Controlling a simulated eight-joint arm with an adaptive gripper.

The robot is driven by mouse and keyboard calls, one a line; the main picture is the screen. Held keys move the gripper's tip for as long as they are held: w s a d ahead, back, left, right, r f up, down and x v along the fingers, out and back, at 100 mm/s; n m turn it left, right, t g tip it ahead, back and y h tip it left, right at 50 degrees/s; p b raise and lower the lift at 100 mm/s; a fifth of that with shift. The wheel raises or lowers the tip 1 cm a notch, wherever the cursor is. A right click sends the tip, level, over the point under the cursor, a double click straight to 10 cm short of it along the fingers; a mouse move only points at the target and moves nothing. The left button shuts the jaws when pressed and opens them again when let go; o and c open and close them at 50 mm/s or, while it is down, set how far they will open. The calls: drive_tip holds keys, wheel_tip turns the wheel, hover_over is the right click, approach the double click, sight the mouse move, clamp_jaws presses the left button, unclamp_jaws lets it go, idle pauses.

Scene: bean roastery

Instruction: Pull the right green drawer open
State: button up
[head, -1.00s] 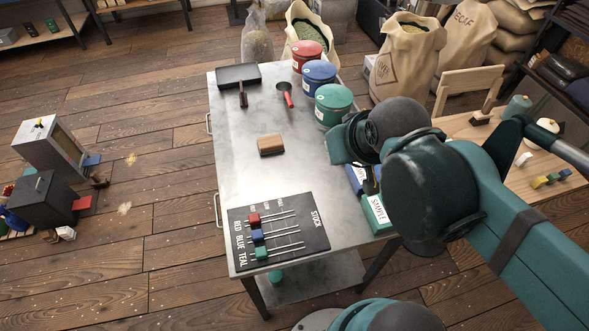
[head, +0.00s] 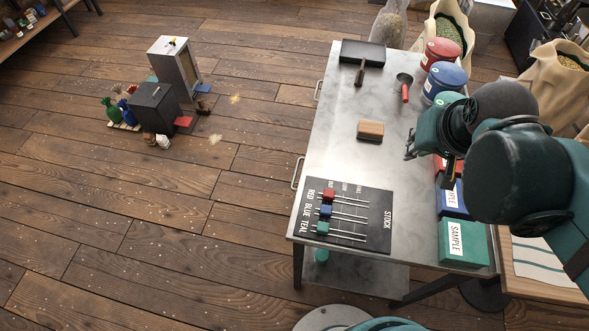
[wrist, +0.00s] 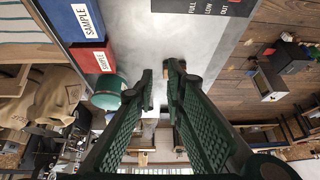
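No drawer front or drawer handle can be made out in these frames. A green box labelled SAMPLE (head: 465,242) sits at the table's near right corner in the head view; I cannot tell whether it is a drawer. My gripper (head: 411,151) hangs over the right part of the table, beyond this box and apart from it. In the wrist view my gripper (wrist: 160,78) shows two dark green ribbed fingers, open with nothing between them.
The metal table (head: 335,140) carries a lever board (head: 345,240), a brown block (head: 370,129), a blue SAMPLE box (head: 451,200) and coloured canisters.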

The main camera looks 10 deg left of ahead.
drive_tip(key=w+a+f+g+b, duration=0.1)
drive_tip(key=w+a+f, duration=0.1)
drive_tip(key=w+a, duration=0.15)
drive_tip(key=w+a+f+g, duration=0.1)
drive_tip(key=w+a+f, duration=0.2)
drive_tip(key=a, duration=0.2)
drive_tip(key=w+a+f+g+h+b, duration=0.1)
drive_tip(key=a+f+g, duration=0.1)
drive_tip(key=a+f, duration=0.8)
drive_tip(key=w+a+f+g+h+b, duration=0.1)
drive_tip(key=w+a+f, duration=0.1)
drive_tip(key=a+f, duration=0.9)
drive_tip(key=a, duration=0.3)
drive_tip(key=shift+w+a+f+g+h, duration=0.25)
drive_tip(key=shift+w+f+g+h, duration=0.05)
drive_tip(key=shift+g, duration=0.1)
drive_tip(key=shift+f+b, duration=0.1)
drive_tip(key=shift+b, duration=0.2)
drive_tip(key=shift+d+f+b, duration=0.25)
drive_tip(key=shift+f, duration=1)
drive_tip(key=shift+d+f+b, duration=0.25)
drive_tip(key=shift+f, duration=0.95)
drive_tip(key=shift+d+f+b, duration=0.25)
drive_tip(key=shift+f, duration=1)
clamp_jaws()
